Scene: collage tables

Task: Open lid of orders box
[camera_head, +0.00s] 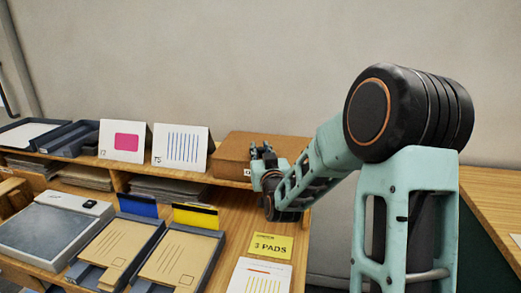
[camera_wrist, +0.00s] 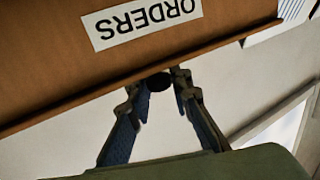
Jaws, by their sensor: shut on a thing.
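The brown orders box (camera_head: 233,147) stands on the raised shelf against the wall, and its lid looks closed. In the wrist view the box's front appears upside down, with a white ORDERS label (camera_wrist: 135,22). The lid's edge (camera_wrist: 225,40) runs slantwise across the wrist view. My gripper (camera_head: 262,152) is at the right part of the box's front. In the wrist view my gripper (camera_wrist: 160,83) has its fingertips at the lid's edge, shut on a small dark round part there. The exact contact is partly hidden by the fingers.
Two white cards (camera_head: 181,147) stand left of the box. Grey trays (camera_head: 60,137) lie farther left. Below are envelope trays (camera_head: 180,260), a yellow pads label (camera_head: 270,246) and a lined sheet (camera_head: 258,276). A plain wall is behind; another table (camera_head: 490,210) is at right.

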